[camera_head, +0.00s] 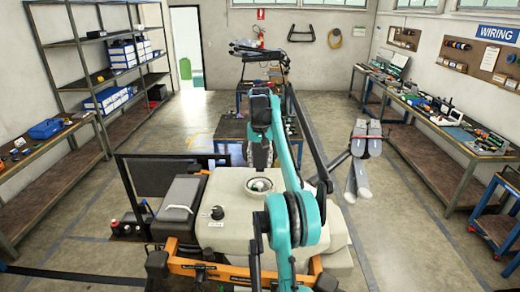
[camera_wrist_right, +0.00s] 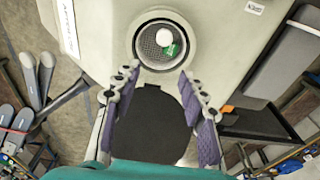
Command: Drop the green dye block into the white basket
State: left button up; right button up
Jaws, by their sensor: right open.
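The green dye block (camera_wrist_right: 173,49) lies inside the round mesh basket (camera_wrist_right: 149,49), beside a white round piece (camera_wrist_right: 164,37). The basket sits in the round opening on top of the drone's pale tank. In the head view the basket (camera_head: 260,184) is small, and the block is hard to make out. My right gripper (camera_wrist_right: 158,72) is open and empty, its two purple-padded fingers apart near the basket's edge. In the head view the right gripper (camera_head: 261,148) hangs just behind the opening, partly hidden by my teal arm. My left gripper is not seen.
A black disc (camera_wrist_right: 152,122) shows between my fingers beside the opening. The pale tank (camera_head: 225,205) has a black cap (camera_head: 217,212). Folded drone arms (camera_head: 360,160) stick out at the right. Shelves (camera_head: 100,80) and a workbench (camera_head: 440,125) line the walls.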

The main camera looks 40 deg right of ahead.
notch_tip(320, 180, up, 7)
jog(key=p, duration=0.2)
jog(key=s+a+r+n+t, duration=0.1)
jog(key=s+a+n, duration=0.1)
jog(key=a, duration=1)
jog(key=s+a+r+n+t, duration=0.1)
jog(key=a+n+t, duration=0.1)
jog(key=a, duration=0.9)
jog(key=s+a+f+n+t+y, duration=0.1)
jog(key=s+a+f+n+t, duration=0.2)
jog(key=s+a+f, duration=1.5)
jog(key=shift+s+a+f+n, duration=0.3)
jog(key=shift+s+f+n, duration=0.4)
jog(key=shift+f+n, duration=0.25)
jog(key=shift+b, duration=0.3)
